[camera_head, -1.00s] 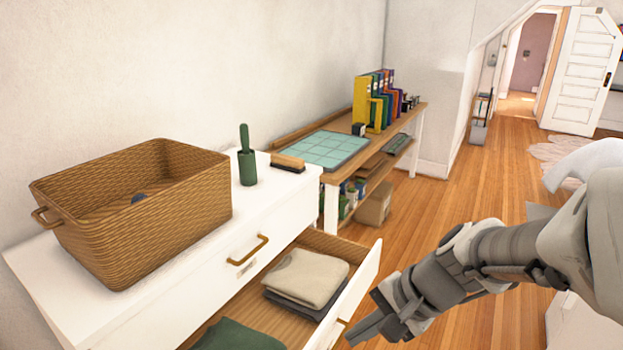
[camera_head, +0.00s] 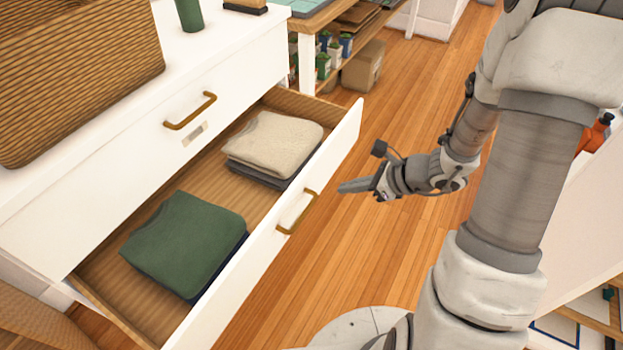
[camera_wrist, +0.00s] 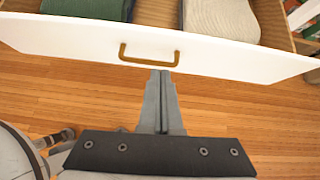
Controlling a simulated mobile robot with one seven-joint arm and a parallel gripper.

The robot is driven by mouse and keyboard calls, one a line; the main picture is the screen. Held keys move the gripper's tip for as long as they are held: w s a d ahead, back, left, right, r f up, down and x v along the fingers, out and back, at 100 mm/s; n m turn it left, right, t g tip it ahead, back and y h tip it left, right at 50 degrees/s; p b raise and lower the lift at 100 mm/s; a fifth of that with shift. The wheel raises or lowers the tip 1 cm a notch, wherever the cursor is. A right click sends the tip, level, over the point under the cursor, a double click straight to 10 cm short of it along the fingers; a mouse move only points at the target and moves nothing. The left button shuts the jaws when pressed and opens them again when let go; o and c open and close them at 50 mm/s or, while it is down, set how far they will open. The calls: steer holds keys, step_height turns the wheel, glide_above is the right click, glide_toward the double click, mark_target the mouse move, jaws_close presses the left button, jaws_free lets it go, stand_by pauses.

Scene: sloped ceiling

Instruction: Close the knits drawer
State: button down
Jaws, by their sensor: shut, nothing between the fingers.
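The drawer (camera_head: 335,148) of the white dresser stands pulled out, with its white front facing right. Inside lie a folded green knit (camera_head: 186,238) on a dark one and a folded beige knit (camera_head: 272,140) on a dark grey one. A brass handle (camera_head: 297,212) is on the drawer front. My gripper (camera_head: 342,187) is shut and empty, to the right of the drawer front and pointing at it. In the wrist view the shut fingers (camera_wrist: 162,74) reach toward the front just below the handle (camera_wrist: 150,54); whether they touch it I cannot tell.
The closed upper drawer has a brass handle (camera_head: 190,111). A wicker basket (camera_head: 75,75) stands on the dresser top. The wooden floor (camera_head: 400,240) beside the drawer is clear.

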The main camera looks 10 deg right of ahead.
steer(key=f, duration=0.1)
steer(key=b, duration=0.5)
glide_toward(298, 188)
steer(key=shift+m, duration=0.3)
steer(key=x, duration=0.5)
steer(key=shift+s+f, duration=0.25)
steer(key=shift+w+a, duration=0.35)
steer(key=shift+a, duration=0.05)
steer(key=shift+w, duration=0.1)
